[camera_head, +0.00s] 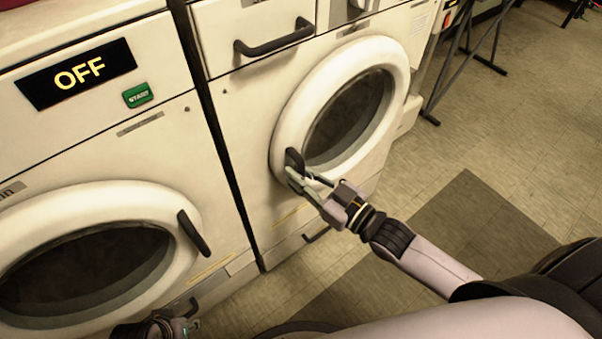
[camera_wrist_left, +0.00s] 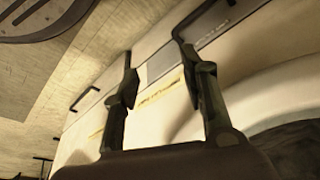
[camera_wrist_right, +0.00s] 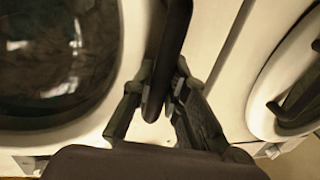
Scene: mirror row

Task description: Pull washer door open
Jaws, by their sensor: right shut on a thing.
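The right washer's round white door (camera_head: 391,62) has dark glass and a black handle (camera_head: 292,158) at its lower left rim. I make out no clear gap around the door. My right gripper (camera_head: 300,178) is shut on this handle. In the right wrist view the dark handle (camera_wrist_right: 172,45) runs down between the fingers. My left gripper (camera_wrist_left: 153,50) is open and empty, with its fingers apart in front of pale washer fronts in the left wrist view. In the head view only a part of it shows, at the bottom edge.
The left washer has a round door (camera_head: 105,195) with its own black handle (camera_head: 194,233), an OFF display (camera_head: 78,74) and a green START button (camera_head: 138,95). A black drawer handle (camera_head: 275,40) sits above the right door. Tiled floor (camera_head: 530,130) lies open at right, with a dark mat (camera_head: 470,220).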

